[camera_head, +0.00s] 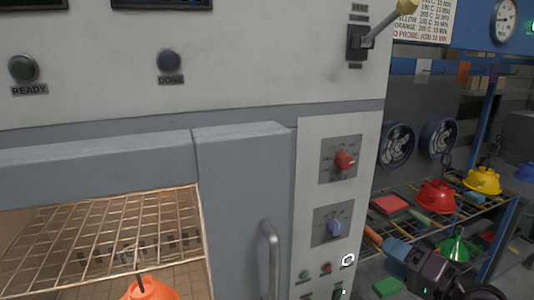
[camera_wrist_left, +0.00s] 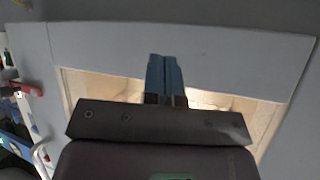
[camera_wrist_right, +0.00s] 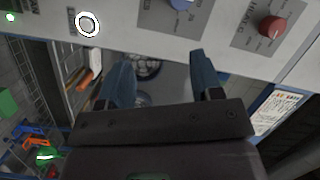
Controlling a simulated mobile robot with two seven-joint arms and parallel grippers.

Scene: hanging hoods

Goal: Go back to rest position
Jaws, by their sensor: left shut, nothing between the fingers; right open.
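My right gripper (camera_head: 385,245) shows at the lower right of the head view, beside the oven's control panel and in front of the shelf rack. In the right wrist view its two blue fingers (camera_wrist_right: 160,80) are apart with nothing between them. My left gripper is outside the head view. In the left wrist view its blue fingers (camera_wrist_left: 166,75) are together and empty, pointing at the lit oven opening (camera_wrist_left: 225,102). I cannot tell how far they are from it.
The oven has a vertical handle (camera_head: 270,260), a red knob (camera_head: 345,160), a blue knob (camera_head: 335,229) and a wire rack (camera_head: 100,235). An orange hood (camera_head: 150,289) is at the opening. Red (camera_head: 436,196), yellow (camera_head: 482,181) and green (camera_head: 455,247) hoods are at the right shelves.

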